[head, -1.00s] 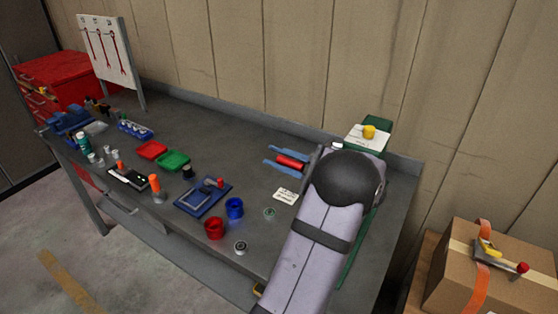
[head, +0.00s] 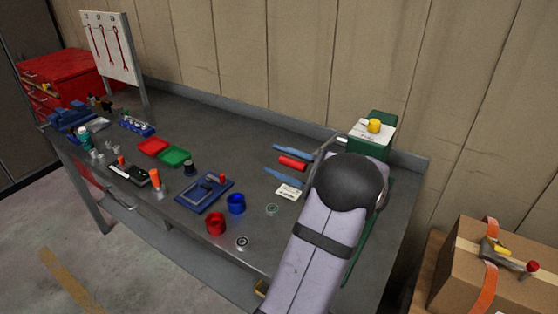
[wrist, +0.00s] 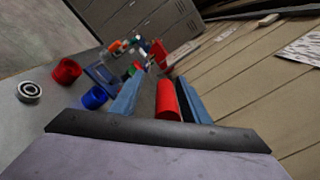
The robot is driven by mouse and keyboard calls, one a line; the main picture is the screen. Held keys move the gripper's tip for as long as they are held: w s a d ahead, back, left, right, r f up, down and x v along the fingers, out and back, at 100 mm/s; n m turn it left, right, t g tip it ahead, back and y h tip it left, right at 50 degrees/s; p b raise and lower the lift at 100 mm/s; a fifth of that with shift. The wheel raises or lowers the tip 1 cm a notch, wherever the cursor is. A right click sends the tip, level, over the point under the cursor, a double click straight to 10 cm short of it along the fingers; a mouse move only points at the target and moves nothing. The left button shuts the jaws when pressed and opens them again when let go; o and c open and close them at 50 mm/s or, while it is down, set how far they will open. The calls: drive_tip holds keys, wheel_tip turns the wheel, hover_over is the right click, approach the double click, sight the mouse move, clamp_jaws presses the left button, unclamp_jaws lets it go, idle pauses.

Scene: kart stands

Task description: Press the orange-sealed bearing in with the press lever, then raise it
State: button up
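The green press (head: 378,148) stands at the back right of the bench, largely hidden behind my arm. A red cylindrical grip (head: 292,162), apparently the lever's handle, also shows in the wrist view (wrist: 167,101). My gripper (head: 275,160) has its two blue fingers spread on either side of this grip, with a visible gap between them and it. The fingers also show in the wrist view (wrist: 160,98). The lever's shaft and the press's seat are hidden by my wrist. I cannot see an orange-sealed bearing.
A green-ringed bearing (head: 271,209), a dark-sealed bearing (head: 242,243), a red cup (head: 215,223) and a blue cup (head: 236,204) stand left of my arm. A white card (head: 288,192) lies near the fingers. A yellow knob (head: 374,126) tops a pale block by the press.

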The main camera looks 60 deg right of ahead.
sight(305, 172)
drive_tip(key=shift+f, duration=0.25)
drive_tip(key=shift+s+d+f+b, duration=0.15)
drive_tip(key=shift+s+b, duration=0.15)
drive_tip(key=shift+s, duration=0.2)
drive_tip(key=s+b, duration=0.2)
drive_tip(key=s, duration=0.3)
drive_tip(key=shift+s, duration=0.2)
drive_tip(key=shift+s+r, duration=0.2)
drive_tip(key=shift+s, duration=0.3)
drive_tip(key=shift+s, duration=0.1)
drive_tip(key=s, duration=0.8)
drive_tip(key=shift+s+r+p, duration=0.15)
drive_tip(key=shift+r+p, duration=0.05)
drive_tip(key=shift+p, duration=0.2)
